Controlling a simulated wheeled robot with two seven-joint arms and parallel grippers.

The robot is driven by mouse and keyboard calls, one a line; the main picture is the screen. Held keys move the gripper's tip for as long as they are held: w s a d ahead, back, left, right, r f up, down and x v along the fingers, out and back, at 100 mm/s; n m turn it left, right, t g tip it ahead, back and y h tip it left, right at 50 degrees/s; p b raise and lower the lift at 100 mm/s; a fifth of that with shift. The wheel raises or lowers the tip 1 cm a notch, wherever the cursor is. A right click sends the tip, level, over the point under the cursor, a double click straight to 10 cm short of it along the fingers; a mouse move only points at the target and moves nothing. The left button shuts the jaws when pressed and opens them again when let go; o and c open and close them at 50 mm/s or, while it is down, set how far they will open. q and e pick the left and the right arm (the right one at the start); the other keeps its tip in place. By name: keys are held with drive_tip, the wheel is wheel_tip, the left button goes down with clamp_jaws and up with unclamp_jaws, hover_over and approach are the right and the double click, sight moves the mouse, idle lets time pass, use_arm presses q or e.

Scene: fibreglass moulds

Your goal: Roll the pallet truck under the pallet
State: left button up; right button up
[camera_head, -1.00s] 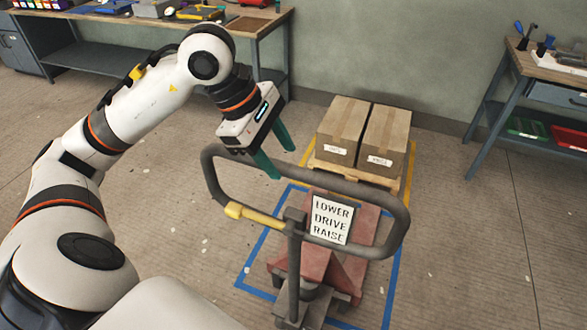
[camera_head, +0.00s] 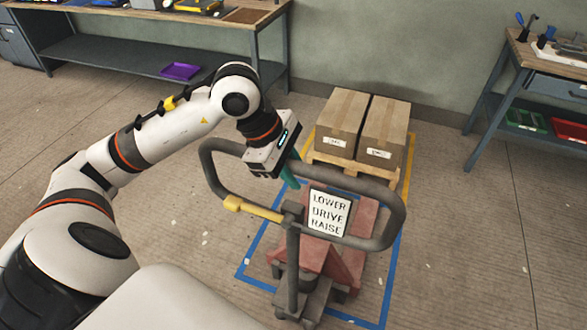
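The red pallet truck (camera_head: 318,258) stands inside a blue floor outline. Its grey loop handle (camera_head: 392,215) rises toward me and carries a sign reading LOWER DRIVE RAISE (camera_head: 328,212) and a yellow lever (camera_head: 252,208). The wooden pallet (camera_head: 350,170) lies just beyond the truck in a yellow outline, bearing two cardboard boxes (camera_head: 362,127). The handle hides how far the forks reach. My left gripper (camera_head: 290,175) is at the handle's far bar, its green fingers pointing down. Part of the fingers is hidden, so I cannot tell whether they close on the bar. My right gripper is not in view.
A long workbench (camera_head: 150,45) with a purple tray (camera_head: 181,71) on its lower shelf stands at the back left. Another bench (camera_head: 545,70) with green and red bins stands at the right. The floor at right is clear.

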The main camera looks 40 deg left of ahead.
use_arm(q)
clamp_jaws()
idle(1.0)
